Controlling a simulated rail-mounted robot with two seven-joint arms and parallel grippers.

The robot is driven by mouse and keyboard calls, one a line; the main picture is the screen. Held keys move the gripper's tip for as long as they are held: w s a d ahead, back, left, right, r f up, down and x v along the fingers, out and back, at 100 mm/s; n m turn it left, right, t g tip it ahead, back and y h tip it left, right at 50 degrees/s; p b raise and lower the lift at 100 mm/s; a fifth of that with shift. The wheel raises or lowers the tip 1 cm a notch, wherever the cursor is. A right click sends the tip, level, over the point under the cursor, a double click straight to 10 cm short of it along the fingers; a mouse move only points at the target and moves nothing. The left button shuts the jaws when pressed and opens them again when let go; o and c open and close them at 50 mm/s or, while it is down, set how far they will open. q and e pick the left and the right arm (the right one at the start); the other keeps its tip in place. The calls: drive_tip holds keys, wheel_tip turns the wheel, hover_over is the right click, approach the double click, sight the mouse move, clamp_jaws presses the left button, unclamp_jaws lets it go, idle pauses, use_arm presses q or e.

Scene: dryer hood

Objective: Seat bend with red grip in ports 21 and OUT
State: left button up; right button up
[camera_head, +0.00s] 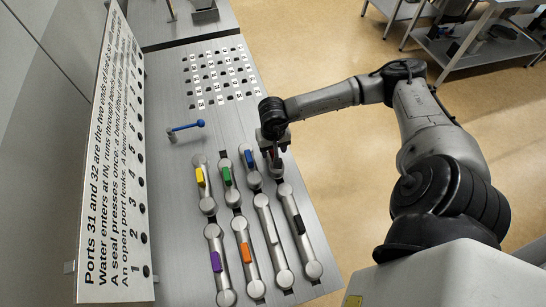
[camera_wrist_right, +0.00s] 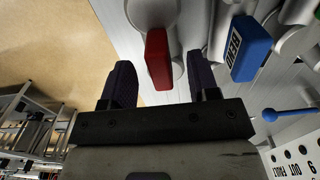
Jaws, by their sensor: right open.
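The bend with the red grip lies in the back row at the right end, mostly under my right gripper (camera_head: 273,137) in the head view; part of its grey body (camera_head: 277,163) shows. In the right wrist view its red grip (camera_wrist_right: 157,60) stands between the two dark fingers of my open gripper (camera_wrist_right: 160,77), with space on both sides. The fingers are not closed on it. The grid of numbered ports (camera_head: 220,77) is on the bench behind; I cannot read which ones are 21 and OUT. My left gripper is not in view.
Bends with blue (camera_head: 249,159), green (camera_head: 226,176), yellow (camera_head: 200,177), purple (camera_head: 215,262), orange (camera_head: 246,252), white and black (camera_head: 299,224) grips lie close together. A blue-handled lever (camera_head: 187,127) stands left of the bends. A tall sign board (camera_head: 118,170) edges the bench.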

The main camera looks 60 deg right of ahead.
drive_tip(key=shift+f, duration=1.3)
clamp_jaws()
